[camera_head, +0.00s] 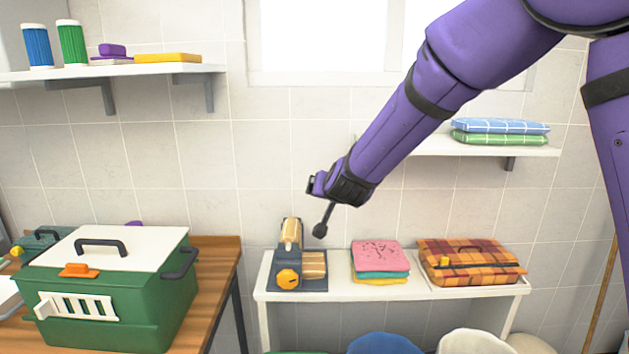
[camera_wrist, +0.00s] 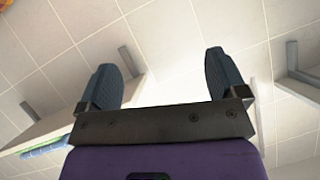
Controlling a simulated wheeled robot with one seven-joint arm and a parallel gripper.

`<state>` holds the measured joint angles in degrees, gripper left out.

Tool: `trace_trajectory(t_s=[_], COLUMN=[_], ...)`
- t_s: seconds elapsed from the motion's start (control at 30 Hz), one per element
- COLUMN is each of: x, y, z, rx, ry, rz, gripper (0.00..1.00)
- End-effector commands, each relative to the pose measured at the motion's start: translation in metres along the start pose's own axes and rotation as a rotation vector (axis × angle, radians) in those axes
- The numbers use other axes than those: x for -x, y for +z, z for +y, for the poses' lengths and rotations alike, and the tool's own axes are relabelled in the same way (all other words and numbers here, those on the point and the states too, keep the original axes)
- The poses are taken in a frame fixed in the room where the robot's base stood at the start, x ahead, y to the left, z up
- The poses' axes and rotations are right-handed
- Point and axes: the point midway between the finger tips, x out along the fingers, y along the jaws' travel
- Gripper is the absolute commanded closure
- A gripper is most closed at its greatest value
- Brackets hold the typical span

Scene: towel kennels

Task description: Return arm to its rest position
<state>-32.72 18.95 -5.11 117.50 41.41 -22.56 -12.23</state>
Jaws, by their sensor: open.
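My gripper (camera_wrist: 163,72) is open in the wrist view, with its two dark fingers wide apart and only tiled wall between them. In the head view my purple arm reaches down and left from the upper right. There my gripper (camera_head: 320,229) hangs in front of the tiled wall, above and to the right of a grey device with an orange knob (camera_head: 288,278). It looks apart from the device, though the depth between them is hard to tell.
A green carrier (camera_head: 150,310) stands on a wooden table at left. A white bench (camera_head: 340,293) holds folded towels (camera_head: 379,257) and a plaid orange bundle (camera_head: 470,262). Wall shelves are at upper left (camera_head: 130,71) and right (camera_head: 430,147), the right one behind my arm.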

Motion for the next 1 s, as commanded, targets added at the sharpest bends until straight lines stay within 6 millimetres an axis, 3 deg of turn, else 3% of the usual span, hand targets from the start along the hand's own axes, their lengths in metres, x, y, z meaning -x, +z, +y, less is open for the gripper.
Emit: trace_trajectory(t_s=[0.03,0.2,0.47,0.73,1.0], x=[0.017,0.070,0.160,0.257,0.350], y=[-0.013,-0.035,-0.048,-0.034,0.005], z=[0.009,0.035,0.079,0.127,0.176], rx=[-0.005,0.001,0.036,0.087,0.134], ry=[-0.013,-0.057,-0.082,-0.048,0.055], rz=[-0.016,-0.094,-0.214,-0.339,-0.465], gripper=[0.09,0.09,0.09,0.09,0.09])
